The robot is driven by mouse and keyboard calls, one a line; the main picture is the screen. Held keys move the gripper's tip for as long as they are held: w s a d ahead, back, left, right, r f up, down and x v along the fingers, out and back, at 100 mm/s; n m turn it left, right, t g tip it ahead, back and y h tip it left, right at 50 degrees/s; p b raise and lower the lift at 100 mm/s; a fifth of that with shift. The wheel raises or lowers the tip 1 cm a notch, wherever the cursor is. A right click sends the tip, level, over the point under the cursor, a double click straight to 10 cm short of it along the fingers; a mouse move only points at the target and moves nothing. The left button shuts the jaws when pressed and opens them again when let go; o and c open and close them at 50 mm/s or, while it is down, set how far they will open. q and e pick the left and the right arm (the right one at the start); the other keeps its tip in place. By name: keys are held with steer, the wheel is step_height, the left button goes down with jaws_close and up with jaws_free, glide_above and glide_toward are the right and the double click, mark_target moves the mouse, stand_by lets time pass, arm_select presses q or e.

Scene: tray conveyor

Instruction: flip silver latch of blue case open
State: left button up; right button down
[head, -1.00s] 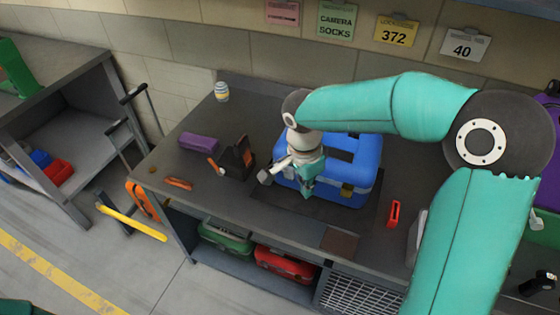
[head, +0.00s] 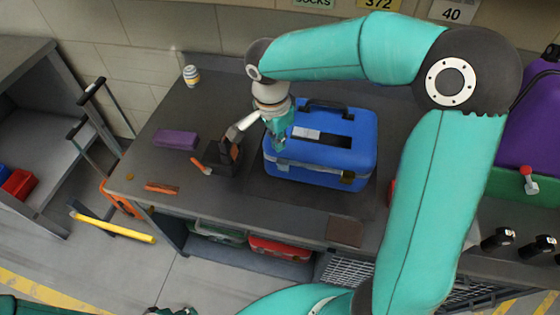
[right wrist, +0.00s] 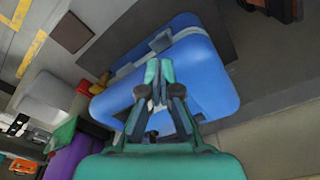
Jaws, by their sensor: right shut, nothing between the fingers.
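The blue case (head: 330,158) stands upright on the dark workbench, its lid down. A pale band runs around it, and a dark, brassy latch (head: 348,177) shows at the right of its front. In the right wrist view, a grey latch-like piece (right wrist: 160,40) sits on the case's side (right wrist: 205,65), beyond the fingertips. My right gripper (head: 279,146) points down at the case's left end. Its fingers (right wrist: 154,76) are shut and empty; whether they touch the case I cannot tell. A teal and dark piece (head: 172,311), perhaps my left gripper, is cut off at the bottom edge.
A dark holder (head: 225,158) with an orange-handled tool stands left of the case. The bench front is mostly clear. A wall is behind.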

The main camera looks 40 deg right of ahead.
mark_target(281, 164)
steer(key=shift+d+f+b, duration=0.15)
steer(key=shift+f+b, duration=0.9)
steer(key=shift+f, duration=0.7)
steer(key=shift+d+f+b, duration=0.15)
steer(key=shift+f+b, duration=0.85)
steer(key=shift+f, duration=0.75)
